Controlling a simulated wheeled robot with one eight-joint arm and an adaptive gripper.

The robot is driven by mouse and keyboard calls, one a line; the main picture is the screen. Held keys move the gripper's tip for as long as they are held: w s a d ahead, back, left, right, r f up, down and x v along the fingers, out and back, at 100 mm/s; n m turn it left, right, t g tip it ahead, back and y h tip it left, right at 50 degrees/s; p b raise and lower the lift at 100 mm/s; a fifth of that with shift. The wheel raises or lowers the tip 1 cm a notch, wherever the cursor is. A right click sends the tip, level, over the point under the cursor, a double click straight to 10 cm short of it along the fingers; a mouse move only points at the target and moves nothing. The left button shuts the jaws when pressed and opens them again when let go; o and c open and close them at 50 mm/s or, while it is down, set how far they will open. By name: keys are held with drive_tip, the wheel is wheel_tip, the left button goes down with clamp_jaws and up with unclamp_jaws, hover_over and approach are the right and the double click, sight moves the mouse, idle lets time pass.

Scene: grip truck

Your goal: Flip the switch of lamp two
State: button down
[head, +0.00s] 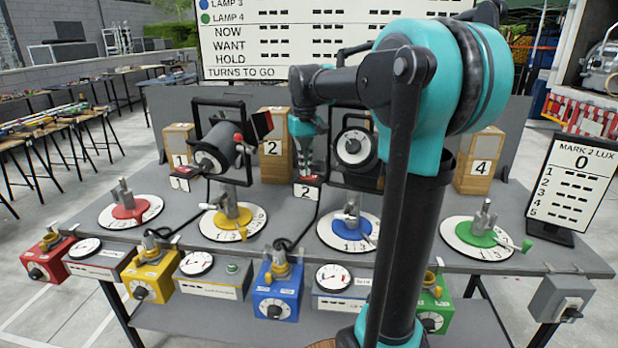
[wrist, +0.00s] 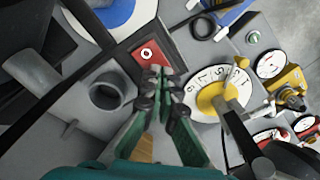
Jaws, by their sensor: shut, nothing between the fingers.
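The switch of lamp two (head: 307,190) is a small box with a white "2" label on the grey bench, left of the right-hand lamp (head: 355,147). In the wrist view its red rocker (wrist: 147,56) shows a white ring mark. My gripper (head: 308,172) is shut and empty, pointing down just above the switch. In the wrist view the fingertips (wrist: 160,72) are together at the rocker's lower right edge. I cannot tell whether they touch it. The gripper partly hides the switch in the head view.
The left-hand lamp (head: 217,152) and its cable stand left of my gripper. A yellow dial (head: 233,222) and a blue dial (head: 350,232) lie in front. Block 2 (head: 272,150) stands behind. A scoreboard (head: 575,180) stands at the right.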

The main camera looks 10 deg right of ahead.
drive_tip(key=shift+r, duration=3.45)
